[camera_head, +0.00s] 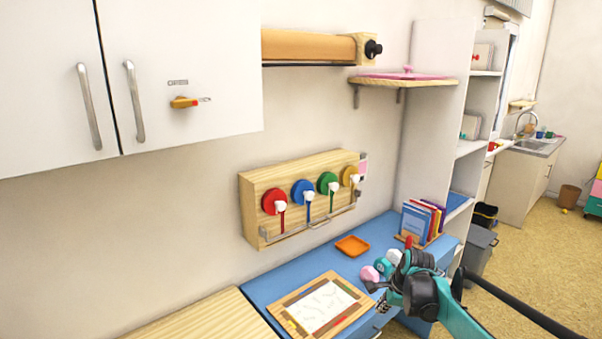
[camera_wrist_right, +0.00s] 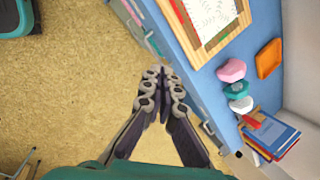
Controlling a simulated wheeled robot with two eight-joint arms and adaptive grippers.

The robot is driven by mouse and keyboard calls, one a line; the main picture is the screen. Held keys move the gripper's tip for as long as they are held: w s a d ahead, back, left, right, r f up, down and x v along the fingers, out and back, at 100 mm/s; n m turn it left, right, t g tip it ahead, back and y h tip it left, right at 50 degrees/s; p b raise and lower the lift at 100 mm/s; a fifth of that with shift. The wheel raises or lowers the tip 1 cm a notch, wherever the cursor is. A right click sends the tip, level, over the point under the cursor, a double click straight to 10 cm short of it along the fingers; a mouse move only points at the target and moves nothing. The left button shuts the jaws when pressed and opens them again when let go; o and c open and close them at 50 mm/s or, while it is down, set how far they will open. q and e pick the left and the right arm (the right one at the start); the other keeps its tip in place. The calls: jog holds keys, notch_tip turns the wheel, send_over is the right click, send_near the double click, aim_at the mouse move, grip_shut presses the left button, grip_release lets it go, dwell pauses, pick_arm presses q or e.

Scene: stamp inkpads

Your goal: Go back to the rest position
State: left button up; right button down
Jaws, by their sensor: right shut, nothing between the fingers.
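My right gripper (camera_head: 380,297) is at the front right edge of the blue desk, its arm coming in from the lower right. In the right wrist view its fingers (camera_wrist_right: 161,82) are together with nothing between them, above the tan floor beside the desk. The pink (camera_head: 370,273), teal (camera_head: 383,266) and white (camera_head: 394,256) stamp-like objects stand in a row on the desk just behind the gripper, apart from it in the wrist view. My left gripper is in neither view.
A wood-framed paper board (camera_head: 322,306) and orange tray (camera_head: 352,246) lie on the blue desk (camera_head: 262,288). Books (camera_head: 420,220) stand at its right end. A wooden wall rack (camera_head: 262,196) holds several coloured discs. White cabinets (camera_head: 185,60) hang upper left. Floor (camera_head: 535,260) is open at right.

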jog(key=s+a+r+n+t+h, duration=0.15)
jog(key=s+r+n, duration=0.3)
jog(key=s, duration=0.45)
jog(key=s+a+r+n+y, duration=0.1)
jog(key=s+a+r+n, duration=0.2)
jog(key=s+n, duration=0.35)
jog(key=s+f+n, duration=0.2)
jog(key=s+n, duration=0.2)
jog(key=s, duration=0.4)
jog(key=s+a+f+n+t+h, duration=0.1)
jog(key=s+n, duration=0.3)
jog(key=s, duration=0.4)
jog(key=shift+s+a+f+n, duration=0.3)
jog(key=shift+f, duration=0.35)
